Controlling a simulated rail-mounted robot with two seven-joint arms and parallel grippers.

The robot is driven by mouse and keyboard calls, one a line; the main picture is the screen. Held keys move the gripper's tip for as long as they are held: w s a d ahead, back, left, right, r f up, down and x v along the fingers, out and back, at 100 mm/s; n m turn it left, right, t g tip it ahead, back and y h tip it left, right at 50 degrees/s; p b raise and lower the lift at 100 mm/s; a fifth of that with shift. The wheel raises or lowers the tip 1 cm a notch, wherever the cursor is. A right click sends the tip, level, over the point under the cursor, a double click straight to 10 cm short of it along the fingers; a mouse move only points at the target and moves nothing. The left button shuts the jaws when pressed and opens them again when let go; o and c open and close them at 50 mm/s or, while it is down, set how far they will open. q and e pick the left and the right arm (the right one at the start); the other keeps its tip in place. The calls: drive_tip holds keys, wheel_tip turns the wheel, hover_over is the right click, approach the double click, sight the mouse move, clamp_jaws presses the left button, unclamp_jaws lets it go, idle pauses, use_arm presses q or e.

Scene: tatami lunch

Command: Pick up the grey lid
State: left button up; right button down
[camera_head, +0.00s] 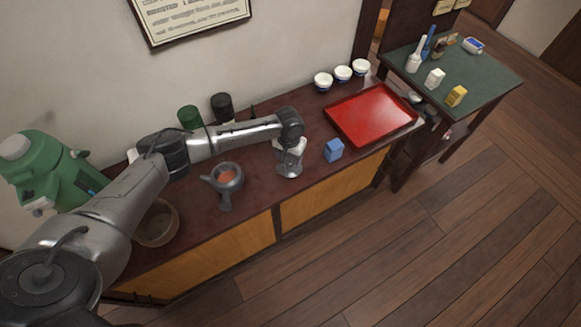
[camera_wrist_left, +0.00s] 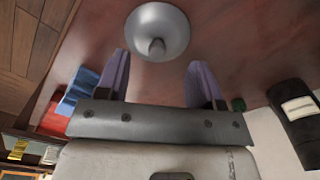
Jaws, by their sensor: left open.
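The grey lid (camera_wrist_left: 157,30) is a round, shiny disc with a small knob at its middle. In the left wrist view it lies at the top, just beyond the open fingertips, with the knob facing the camera. In the head view the lid (camera_head: 289,170) shows on the dark red counter, partly hidden by my left gripper. My left gripper (camera_wrist_left: 156,60) has its two purple fingers spread with nothing between them. In the head view the left gripper (camera_head: 291,148) points down over the lid. My right gripper is not in view.
A blue box (camera_head: 333,150) stands close right of the gripper, with a red tray (camera_head: 370,116) beyond. Canisters (camera_head: 222,107) stand behind my arm. The counter's front edge is near.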

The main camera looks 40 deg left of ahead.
sight(290, 162)
use_arm(q)
drive_tip(key=shift+w+f+b, duration=0.2)
drive_tip(key=shift+f+b, duration=0.5)
drive_tip(key=shift+f, duration=1.6)
clamp_jaws()
